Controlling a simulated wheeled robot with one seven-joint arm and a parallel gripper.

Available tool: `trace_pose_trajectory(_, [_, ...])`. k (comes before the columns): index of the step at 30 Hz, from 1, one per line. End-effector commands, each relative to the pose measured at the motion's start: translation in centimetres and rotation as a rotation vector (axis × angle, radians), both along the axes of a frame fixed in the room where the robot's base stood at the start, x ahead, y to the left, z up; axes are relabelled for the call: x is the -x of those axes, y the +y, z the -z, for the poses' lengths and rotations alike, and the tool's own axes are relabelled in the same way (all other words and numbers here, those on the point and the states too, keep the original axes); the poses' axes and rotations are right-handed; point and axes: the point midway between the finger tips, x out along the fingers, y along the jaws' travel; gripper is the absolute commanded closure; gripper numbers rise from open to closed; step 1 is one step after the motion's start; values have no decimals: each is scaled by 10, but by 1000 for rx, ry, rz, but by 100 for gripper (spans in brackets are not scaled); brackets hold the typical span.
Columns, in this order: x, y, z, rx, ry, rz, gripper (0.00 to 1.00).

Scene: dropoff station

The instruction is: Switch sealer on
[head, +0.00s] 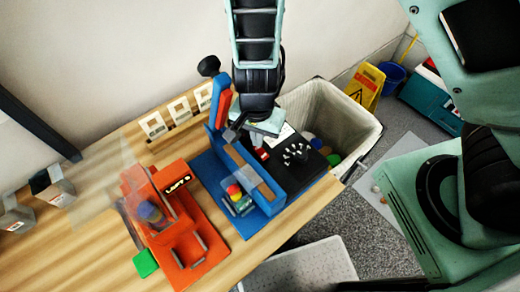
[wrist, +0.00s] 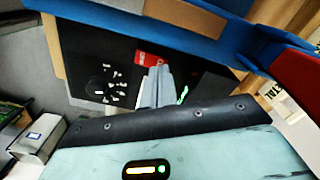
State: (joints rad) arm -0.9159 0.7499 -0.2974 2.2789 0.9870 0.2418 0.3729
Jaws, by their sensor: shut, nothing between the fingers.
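The sealer is a blue machine (head: 213,180) with a long blue arm (head: 258,180) and a black panel (head: 312,160) on the wooden table. A small red switch-like part (head: 262,154) sits on the black panel beside the blue arm. It also shows in the wrist view as a red part with white marks (wrist: 150,58). My gripper (wrist: 158,84) is shut and empty, its grey fingers over the black panel close to the red part. Whether they touch it I cannot tell. In the head view my gripper's body hides the fingertips.
A clear pack with coloured items (head: 238,198) lies at the blue machine. An orange machine (head: 195,250) and a green block (head: 145,263) are to its left. A lined bin (head: 360,130) stands at the table's right end. White-framed holders (head: 153,125) stand behind.

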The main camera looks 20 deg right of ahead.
Motion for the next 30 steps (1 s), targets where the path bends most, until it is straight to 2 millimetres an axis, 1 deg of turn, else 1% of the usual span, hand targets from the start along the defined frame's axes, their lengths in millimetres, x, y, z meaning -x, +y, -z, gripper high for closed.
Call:
trace_pose_trajectory(17, [0,0,0,0,0,0,100])
trace_pose_trajectory(30, [0,0,7,0,0,0,100])
